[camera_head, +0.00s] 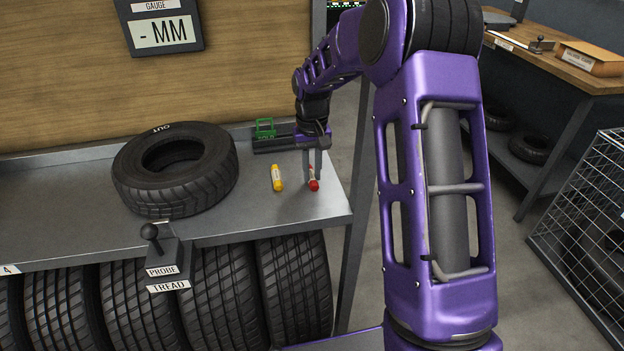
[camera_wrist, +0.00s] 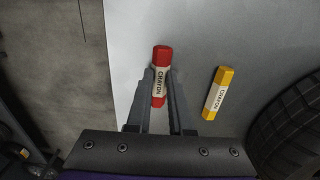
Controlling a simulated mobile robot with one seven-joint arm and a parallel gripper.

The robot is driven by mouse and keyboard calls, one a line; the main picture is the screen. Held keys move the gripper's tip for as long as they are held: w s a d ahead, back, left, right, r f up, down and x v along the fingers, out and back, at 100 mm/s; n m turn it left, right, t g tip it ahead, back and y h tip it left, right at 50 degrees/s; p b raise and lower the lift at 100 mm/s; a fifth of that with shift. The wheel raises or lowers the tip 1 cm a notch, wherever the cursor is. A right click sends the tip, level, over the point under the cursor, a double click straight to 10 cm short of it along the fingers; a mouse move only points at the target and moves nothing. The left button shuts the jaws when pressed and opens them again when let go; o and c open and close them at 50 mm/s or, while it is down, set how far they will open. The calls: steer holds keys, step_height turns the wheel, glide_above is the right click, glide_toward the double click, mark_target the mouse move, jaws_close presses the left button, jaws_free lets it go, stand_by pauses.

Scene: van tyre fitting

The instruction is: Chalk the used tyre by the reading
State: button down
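A black used tyre (camera_head: 175,168) lies flat on the grey shelf, marked OUT on its top. A red crayon (camera_head: 314,185) lies near the shelf's right end, and a yellow crayon (camera_head: 277,178) lies to its left. My gripper (camera_head: 314,178) points down at the red crayon, a finger on each side. In the wrist view the fingertips are close against the sides of the red crayon (camera_wrist: 161,58); I cannot tell whether they grip it. The yellow crayon (camera_wrist: 217,93) is clear of the fingers. The gauge display (camera_head: 164,32) reads "- MM".
A tread probe (camera_head: 160,250) sits in its holder at the shelf's front edge. A green holder marked GOLD or similar (camera_head: 265,130) stands behind the crayons. Several tyres (camera_head: 295,285) stand below. A wire cage (camera_head: 590,230) and workbench (camera_head: 560,70) are at right.

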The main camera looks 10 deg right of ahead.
mark_target(312, 176)
stand_by(0.8)
step_height(312, 176, up, 12)
steer(key=p, duration=0.8)
steer(key=shift+p, duration=0.3)
steer(key=s+a+r+m+g+y, duration=0.1)
steer(key=s+a+r+m+y, duration=0.15)
steer(key=a, duration=0.85)
steer(key=s+a+r+m+g+y, duration=0.15)
steer(key=a+y, duration=0.25)
steer(key=a, duration=0.7)
steer(key=s+a+r+m+y, duration=0.1)
steer(key=s+a+r+y, duration=0.15)
steer(key=a, duration=0.75)
steer(key=shift+y, duration=0.3)
steer(key=shift+w+a+f+b, duration=0.15)
steer(key=shift+f+b, duration=0.55)
steer(key=shift+f, duration=0.8)
steer(key=shift+s+a+f+b, duration=0.1)
steer(key=shift+f+b, duration=0.6)
steer(key=shift+f, duration=0.75)
steer(key=shift+f+b, duration=0.55)
steer(key=shift+f, duration=0.3)
